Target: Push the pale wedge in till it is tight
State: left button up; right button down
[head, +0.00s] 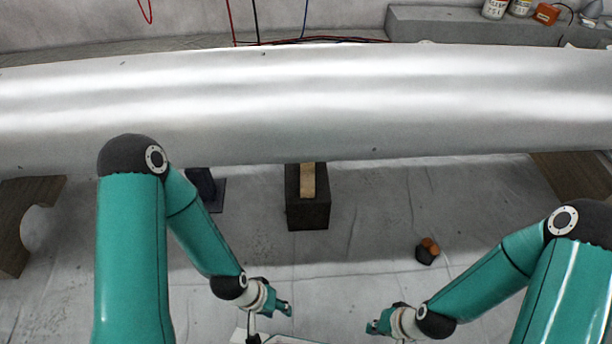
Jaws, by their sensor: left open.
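The pale wedge (307,181) is a light wooden piece lying on top of a dark block (308,217). Its far end reaches the lower edge of the big silver curved body (300,105); whether it touches there I cannot tell. My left gripper (287,308) is open and empty, low in the picture, on the near side of the block and apart from it. My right gripper (372,327) is further right and nearer, also away from the wedge; its fingers are too small to read.
Brown shaped supports stand at the left (22,225) and right (575,178). A dark stand (206,188) is left of the block. A small dark container with something orange-brown (428,248) sits on the sheeted floor to the right. Floor between block and grippers is clear.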

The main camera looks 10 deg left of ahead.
aim_at(307, 170)
jog(key=u, duration=0.05)
jog(key=i, duration=0.9)
jog(key=z, duration=0.1)
